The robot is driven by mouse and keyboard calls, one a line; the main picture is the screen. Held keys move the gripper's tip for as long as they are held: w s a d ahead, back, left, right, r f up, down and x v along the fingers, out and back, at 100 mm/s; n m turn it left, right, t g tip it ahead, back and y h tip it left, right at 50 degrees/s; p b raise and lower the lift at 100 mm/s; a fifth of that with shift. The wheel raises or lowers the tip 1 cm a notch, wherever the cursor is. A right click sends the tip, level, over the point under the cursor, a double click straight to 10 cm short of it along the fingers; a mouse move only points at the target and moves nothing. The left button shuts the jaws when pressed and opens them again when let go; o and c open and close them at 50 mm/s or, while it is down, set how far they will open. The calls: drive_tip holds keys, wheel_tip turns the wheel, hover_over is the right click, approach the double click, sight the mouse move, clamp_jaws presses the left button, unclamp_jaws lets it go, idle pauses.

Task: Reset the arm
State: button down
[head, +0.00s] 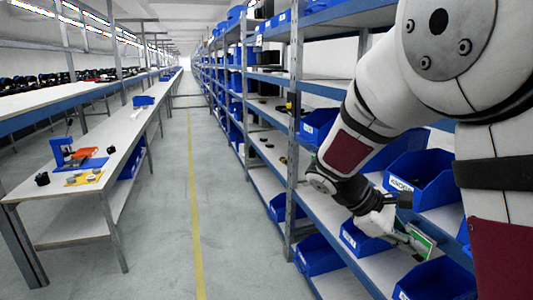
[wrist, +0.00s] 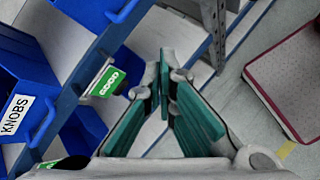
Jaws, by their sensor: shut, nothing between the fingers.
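My arm reaches down from the right side of the head view. My gripper (head: 396,232) is in front of the blue shelving on the right, beside a green and white sign (head: 420,241). In the wrist view, my gripper (wrist: 165,72) shows its teal-padded fingers meeting at the tips, with nothing between them. The green sign in the wrist view (wrist: 108,82) reads GOOD and is fixed to the blue shelf edge, left of the fingers. In the head view, the gripper partly overlaps the sign, and I cannot tell whether they touch.
Blue bins (head: 420,178) stand on the shelf by my arm, and one labelled KNOBS (wrist: 20,95) is left of the gripper. A grey shelf post (head: 294,130) stands left of the arm. The aisle floor (head: 225,220) is clear, with a workbench (head: 110,160) at left.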

drive_tip(key=s+a+r+m+t+y+p, duration=0.1)
drive_tip(key=s+a+r+m+t+y, duration=0.2)
drive_tip(key=s, duration=0.8)
drive_tip(key=s+a+r+m+t+y+p, duration=0.1)
drive_tip(key=s+a+r+m+t+y, duration=0.1)
drive_tip(key=s+a+r+m+y, duration=0.4)
drive_tip(key=s+a+m, duration=0.1)
drive_tip(key=s, duration=0.4)
drive_tip(key=shift+s+t+y+p, duration=0.25)
drive_tip(key=shift+t+y+p, duration=0.1)
drive_tip(key=shift+t+y, duration=0.05)
